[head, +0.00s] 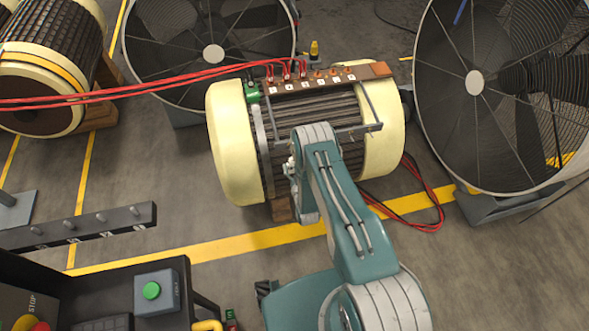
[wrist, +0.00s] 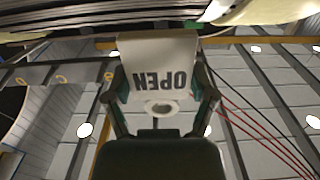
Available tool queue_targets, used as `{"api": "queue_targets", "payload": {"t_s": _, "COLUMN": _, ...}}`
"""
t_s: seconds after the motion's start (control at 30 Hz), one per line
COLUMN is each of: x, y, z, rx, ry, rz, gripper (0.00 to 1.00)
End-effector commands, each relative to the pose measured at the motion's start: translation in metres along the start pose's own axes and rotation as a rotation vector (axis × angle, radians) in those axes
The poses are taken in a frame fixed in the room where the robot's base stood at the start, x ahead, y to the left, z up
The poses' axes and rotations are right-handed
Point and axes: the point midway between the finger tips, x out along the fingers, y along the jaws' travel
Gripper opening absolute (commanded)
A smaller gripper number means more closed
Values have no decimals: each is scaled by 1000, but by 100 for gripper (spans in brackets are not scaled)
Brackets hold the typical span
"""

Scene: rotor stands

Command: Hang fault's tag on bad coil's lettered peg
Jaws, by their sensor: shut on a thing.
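In the wrist view my gripper (wrist: 160,98) is shut on a white tag (wrist: 158,52). The tag reads OPEN upside down and has a ringed hole near the gripper's palm. In the head view my gripper and the tag are hidden behind my arm, in front of the rotor (head: 233,145) with cream end rings. A brown terminal strip (head: 376,69) with small lettered labels runs along the rotor's top. Red leads (head: 150,88) go to its left terminals. A dark peg bar (head: 120,221) with several upright pegs stands at left; its letters are too small to read.
Large round fans stand behind (head: 213,54) and at right (head: 474,83). Another rotor (head: 45,75) lies at upper left. A console with a green button (head: 151,290) is at lower left. Red and black cable (head: 428,222) lies on the floor right of the rotor.

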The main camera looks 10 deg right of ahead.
Motion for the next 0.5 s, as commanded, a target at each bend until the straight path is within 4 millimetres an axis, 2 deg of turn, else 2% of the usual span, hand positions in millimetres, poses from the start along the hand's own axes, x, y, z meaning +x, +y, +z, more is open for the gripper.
{"api": "queue_targets", "payload": {"t_s": 0.5, "x": 22, "y": 0, "z": 0, "rx": 0, "ry": 1, "rz": 0, "gripper": 46}}
